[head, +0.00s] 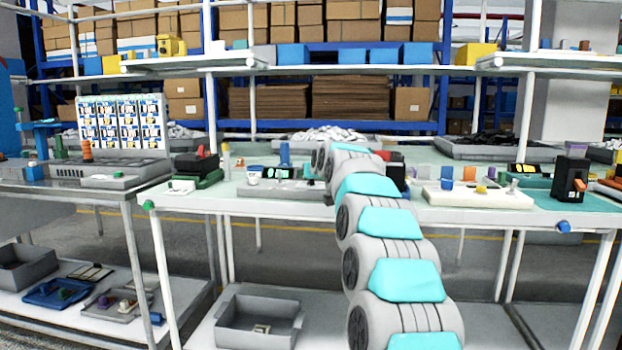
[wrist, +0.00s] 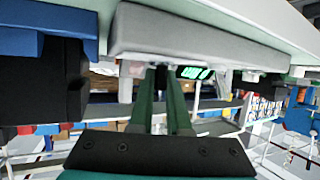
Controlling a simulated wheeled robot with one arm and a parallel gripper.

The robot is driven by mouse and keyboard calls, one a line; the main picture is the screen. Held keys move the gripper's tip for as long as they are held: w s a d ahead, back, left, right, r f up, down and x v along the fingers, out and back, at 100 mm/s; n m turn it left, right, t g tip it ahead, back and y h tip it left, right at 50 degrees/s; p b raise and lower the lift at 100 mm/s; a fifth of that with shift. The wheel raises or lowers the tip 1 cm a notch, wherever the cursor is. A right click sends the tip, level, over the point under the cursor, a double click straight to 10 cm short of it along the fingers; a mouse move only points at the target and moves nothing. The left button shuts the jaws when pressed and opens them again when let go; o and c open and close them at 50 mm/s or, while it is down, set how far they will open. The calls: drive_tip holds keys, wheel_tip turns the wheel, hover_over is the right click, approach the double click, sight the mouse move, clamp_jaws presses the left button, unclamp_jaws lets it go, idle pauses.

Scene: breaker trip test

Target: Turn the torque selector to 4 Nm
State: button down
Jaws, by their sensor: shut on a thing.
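In the wrist view, my gripper (wrist: 162,72) has two green fingers close together, their tips against the edge of a grey block (wrist: 200,38). The torque selector is hidden at the fingertips, and its setting cannot be read. A small display with green digits (wrist: 196,73) shows just right of the tips; its number is not clear. In the head view, my arm reaches over the middle of the bench and hides my gripper. A grey device with a dark display (head: 278,172) sits just left of the arm's far end.
The white bench (head: 240,203) carries a blue upright part (head: 285,153), a black and green tool (head: 197,168) at left, and a white board with coloured knobs (head: 475,195) at right. A black box (head: 570,178) stands further right. A grey bin (head: 260,318) is on the lower shelf.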

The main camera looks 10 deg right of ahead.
drive_tip(key=shift+f+m+h+b, duration=0.15)
drive_tip(key=shift+m+h+b, duration=0.65)
drive_tip(key=shift+m+h, duration=0.75)
drive_tip(key=shift+h, duration=0.45)
drive_tip(key=shift+m+g+h+b, duration=0.3)
drive_tip(key=shift+m+h+b, duration=0.4)
drive_tip(key=shift+m, duration=0.05)
drive_tip(key=c, duration=0.9)
unclamp_jaws()
drive_tip(key=shift+s, duration=0.1)
drive_tip(key=b+v, duration=0.1)
drive_tip(key=v, duration=0.6)
drive_tip(key=shift+s+a+r, duration=0.1)
drive_tip(key=shift+s+r, duration=0.1)
drive_tip(key=shift+r, duration=0.1)
